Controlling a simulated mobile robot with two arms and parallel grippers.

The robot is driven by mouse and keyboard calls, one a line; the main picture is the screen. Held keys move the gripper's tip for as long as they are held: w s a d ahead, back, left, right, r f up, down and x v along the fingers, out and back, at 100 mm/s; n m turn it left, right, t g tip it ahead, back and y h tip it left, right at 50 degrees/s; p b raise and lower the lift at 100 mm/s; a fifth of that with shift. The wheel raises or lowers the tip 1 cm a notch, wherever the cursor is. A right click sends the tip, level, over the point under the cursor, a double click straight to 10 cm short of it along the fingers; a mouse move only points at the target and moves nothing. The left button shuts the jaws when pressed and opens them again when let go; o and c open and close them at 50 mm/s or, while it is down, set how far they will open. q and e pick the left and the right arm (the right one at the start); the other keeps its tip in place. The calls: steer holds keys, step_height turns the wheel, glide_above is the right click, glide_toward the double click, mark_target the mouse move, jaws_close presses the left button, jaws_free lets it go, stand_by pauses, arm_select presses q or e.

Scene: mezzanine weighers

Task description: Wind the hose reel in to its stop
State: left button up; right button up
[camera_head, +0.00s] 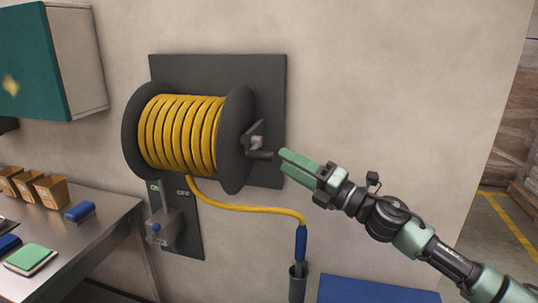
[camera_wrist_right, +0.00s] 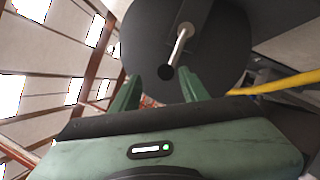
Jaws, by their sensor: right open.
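The hose reel (camera_head: 185,135) with yellow hose wound on it is mounted on a dark wall plate (camera_head: 268,85). Its crank (camera_head: 254,140) is on the right flange, with a dark handle (camera_head: 262,155) pointing right. The handle also shows end-on in the right wrist view (camera_wrist_right: 166,73). My right gripper (camera_head: 284,163) is open just right of the handle; in the wrist view its two fingers stand apart, with the handle ahead between and beyond them. The hose's loose end (camera_head: 250,207) runs down to a blue nozzle (camera_head: 301,243) at a dark holder (camera_head: 297,285). My left gripper is not in view.
A valve box with a lever (camera_head: 163,232) is below the reel. A metal table (camera_head: 100,225) with cardboard boxes (camera_head: 50,190) stands at left, under a teal cabinet (camera_head: 45,60). A blue surface (camera_head: 375,291) lies at the bottom. The wall right of the reel is clear.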

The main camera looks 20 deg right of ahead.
mark_target(263, 156)
steer(key=shift+s+a+f+n, duration=0.1)
steer(key=shift+a+f+n, duration=0.2)
steer(key=shift+f+n, duration=0.15)
steer(key=shift+a+g+p, duration=0.1)
steer(key=shift+g+p, duration=0.2)
steer(key=shift+g, duration=0.1)
steer(key=p+x, duration=0.3)
steer(key=x, duration=0.3)
steer(key=shift+w+r, duration=0.1)
steer(key=shift+w, duration=0.2)
steer(key=shift+w+a, duration=0.35)
jaws_close()
